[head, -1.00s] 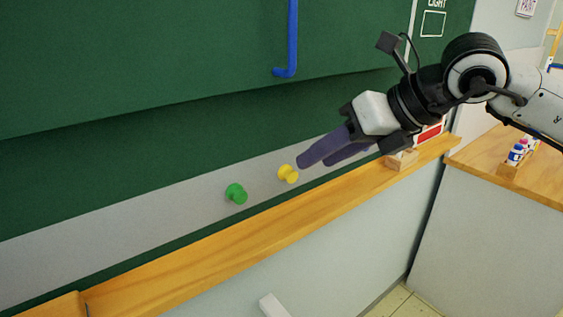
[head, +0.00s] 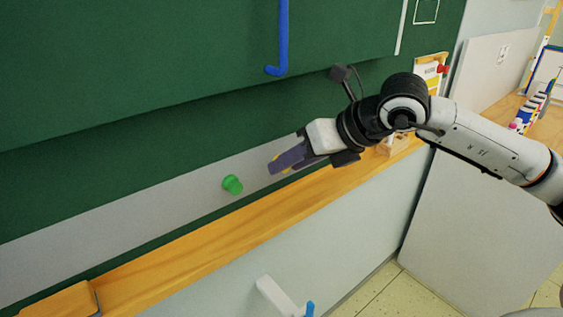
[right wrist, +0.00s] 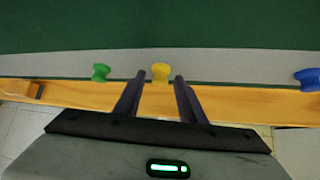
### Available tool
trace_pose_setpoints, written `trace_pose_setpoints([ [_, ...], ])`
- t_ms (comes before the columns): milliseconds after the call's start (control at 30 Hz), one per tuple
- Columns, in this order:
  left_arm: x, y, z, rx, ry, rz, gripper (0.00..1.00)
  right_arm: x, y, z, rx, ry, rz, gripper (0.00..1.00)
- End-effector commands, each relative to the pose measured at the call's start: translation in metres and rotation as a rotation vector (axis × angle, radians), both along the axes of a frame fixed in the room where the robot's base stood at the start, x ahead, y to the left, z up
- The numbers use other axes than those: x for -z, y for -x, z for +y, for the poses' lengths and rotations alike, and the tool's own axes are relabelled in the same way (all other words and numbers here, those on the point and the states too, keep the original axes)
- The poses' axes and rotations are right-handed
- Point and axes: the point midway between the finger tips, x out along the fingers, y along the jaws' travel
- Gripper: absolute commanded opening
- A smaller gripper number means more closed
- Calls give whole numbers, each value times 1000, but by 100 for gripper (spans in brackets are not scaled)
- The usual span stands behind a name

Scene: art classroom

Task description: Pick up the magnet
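The yellow magnet (right wrist: 161,72) sits on the grey strip of the board. In the right wrist view it shows between the tips of my right gripper (right wrist: 159,77), with a gap on each side. The gripper is open and empty. A green magnet (head: 232,184) is on the strip to the left; it also shows in the right wrist view (right wrist: 101,72). A blue magnet (right wrist: 307,78) is at the far right there. My left gripper is not in view.
A wooden ledge (head: 210,239) runs along the board just below the strip. A blue handle (head: 283,40) hangs on the green board (head: 150,70) above. A white bar (head: 277,295) stands out below the ledge. Paint bottles (head: 526,116) stand on the counter at right.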

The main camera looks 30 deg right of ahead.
Motion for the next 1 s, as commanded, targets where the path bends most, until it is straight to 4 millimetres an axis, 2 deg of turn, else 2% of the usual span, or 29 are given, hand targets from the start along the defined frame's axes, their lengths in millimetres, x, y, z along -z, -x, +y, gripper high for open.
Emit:
trace_pose_setpoints([
  [33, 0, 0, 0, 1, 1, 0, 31, 0, 0, 0, 0, 0, 0, 27],
  [167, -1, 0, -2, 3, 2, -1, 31, 0, 0, 0, 0, 0, 0, 5],
  [200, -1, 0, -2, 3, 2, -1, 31, 0, 0, 0, 0, 0, 0, 4],
  [667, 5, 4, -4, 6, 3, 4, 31, -8, 4, -1, 1, 1, -3, 4],
  [1000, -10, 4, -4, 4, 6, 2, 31, -67, 4, 0, -1, -3, -5, 4],
])
